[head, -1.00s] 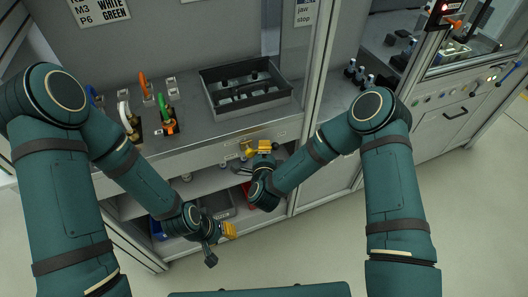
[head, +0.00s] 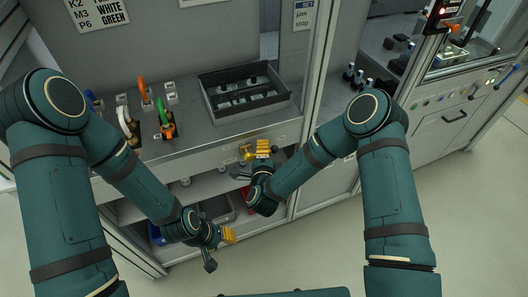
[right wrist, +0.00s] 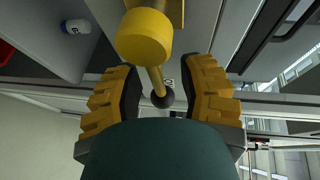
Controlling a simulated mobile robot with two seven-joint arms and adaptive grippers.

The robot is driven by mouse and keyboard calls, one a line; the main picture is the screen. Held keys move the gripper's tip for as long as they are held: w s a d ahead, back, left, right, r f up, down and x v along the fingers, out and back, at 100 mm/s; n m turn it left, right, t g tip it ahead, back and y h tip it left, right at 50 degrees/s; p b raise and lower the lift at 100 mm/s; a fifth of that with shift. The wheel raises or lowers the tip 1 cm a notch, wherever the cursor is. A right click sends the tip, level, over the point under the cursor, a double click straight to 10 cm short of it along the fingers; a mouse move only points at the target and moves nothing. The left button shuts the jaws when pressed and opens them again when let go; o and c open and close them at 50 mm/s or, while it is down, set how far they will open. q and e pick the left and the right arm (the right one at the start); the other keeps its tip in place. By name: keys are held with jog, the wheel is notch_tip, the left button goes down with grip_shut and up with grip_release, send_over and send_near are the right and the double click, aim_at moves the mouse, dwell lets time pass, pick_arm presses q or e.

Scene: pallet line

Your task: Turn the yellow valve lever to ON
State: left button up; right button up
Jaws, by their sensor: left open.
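The yellow valve lever (head: 247,153) is on the front panel of the workbench. In the right wrist view its thick yellow end (right wrist: 145,38) is near the camera, and a thin brass-coloured rod runs to a dark ball (right wrist: 162,98). My right gripper (right wrist: 162,92) is open, with one yellow-padded finger on each side of the rod and ball and visible gaps to both. My left gripper (head: 220,248) is open and empty, low in front of the lower shelf. The ON mark cannot be read.
A dark tray (head: 247,92) stands on the bench top. Coloured connectors, including a green one (head: 160,106), stand left of it. Bins, one of them grey (head: 216,207), sit on the shelf below. The floor (head: 320,250) in front is clear.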

jog(key=s+a+r, duration=0.1)
jog(key=s+r, duration=0.1)
jog(key=s, duration=1)
jog(key=shift+w, duration=0.1)
notch_tip(320, 180, down, 8)
jog(key=s+d+n+g+y, duration=0.1)
jog(key=s+n+g+y, duration=0.1)
jog(key=n+g+y, duration=0.5)
jog(key=s+d+f+n+g+h, duration=0.1)
jog(key=s+d+f+n+g, duration=0.2)
jog(key=s+d+n+g, duration=0.3)
jog(key=s+n+g, duration=0.1)
jog(key=s+n, duration=0.2)
jog(key=s, duration=0.1)
jog(key=shift+s+h, duration=0.3)
dwell(1.2)
